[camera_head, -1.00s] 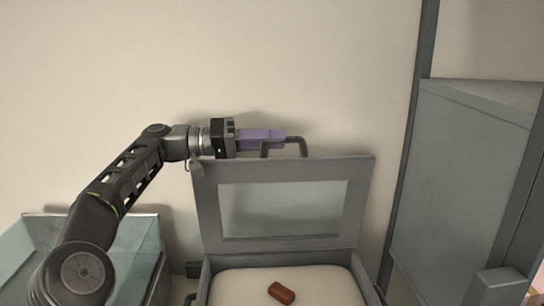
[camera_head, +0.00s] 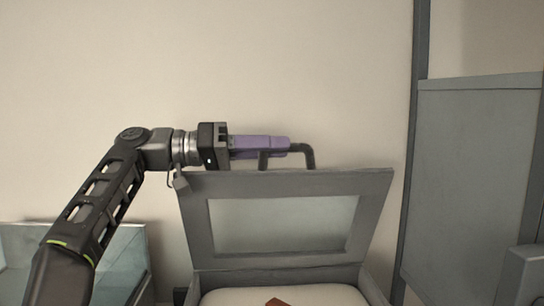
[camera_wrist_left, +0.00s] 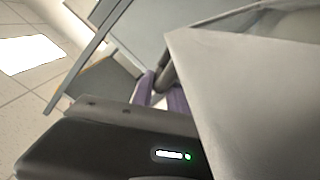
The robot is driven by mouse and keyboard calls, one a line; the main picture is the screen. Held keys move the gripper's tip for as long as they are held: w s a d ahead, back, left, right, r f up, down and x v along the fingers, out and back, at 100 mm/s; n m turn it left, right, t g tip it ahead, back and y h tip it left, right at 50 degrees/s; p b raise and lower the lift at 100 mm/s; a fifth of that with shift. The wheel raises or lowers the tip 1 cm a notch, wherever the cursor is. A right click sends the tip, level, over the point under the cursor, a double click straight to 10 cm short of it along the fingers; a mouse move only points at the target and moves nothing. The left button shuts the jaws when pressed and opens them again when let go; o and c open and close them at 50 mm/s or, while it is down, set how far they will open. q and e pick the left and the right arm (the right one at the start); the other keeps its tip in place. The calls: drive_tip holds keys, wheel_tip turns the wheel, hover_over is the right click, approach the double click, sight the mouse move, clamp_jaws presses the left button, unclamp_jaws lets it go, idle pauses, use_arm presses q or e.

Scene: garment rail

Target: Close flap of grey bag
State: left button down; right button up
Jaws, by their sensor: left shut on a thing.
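The grey bag (camera_head: 196,284) is at the bottom centre of the head view, its lower part cut off. Its flap (camera_head: 280,260) stands up at the back, with a pale panel in a grey frame. A dark bent handle (camera_head: 309,157) sits on the flap's top edge. My left gripper (camera_head: 284,146), with purple fingers, is shut on this handle, coming from the left. In the left wrist view the purple fingers (camera_wrist_left: 165,95) are partly hidden beside the grey flap (camera_wrist_left: 245,95). My right gripper is not in view.
A reddish-brown block (camera_head: 277,302) lies on the white lining (camera_head: 240,296) inside the bag. A glass-sided box (camera_head: 125,265) is at the lower left. A grey panel (camera_head: 475,180) and a dark post (camera_head: 415,130) stand at the right. A plain wall is behind.

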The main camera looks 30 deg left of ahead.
use_arm(q)
drive_tip(key=c, duration=1.4)
unclamp_jaws()
drive_tip(key=shift+o, duration=0.2)
wheel_tip(320, 180, up, 10)
drive_tip(key=p, duration=0.8)
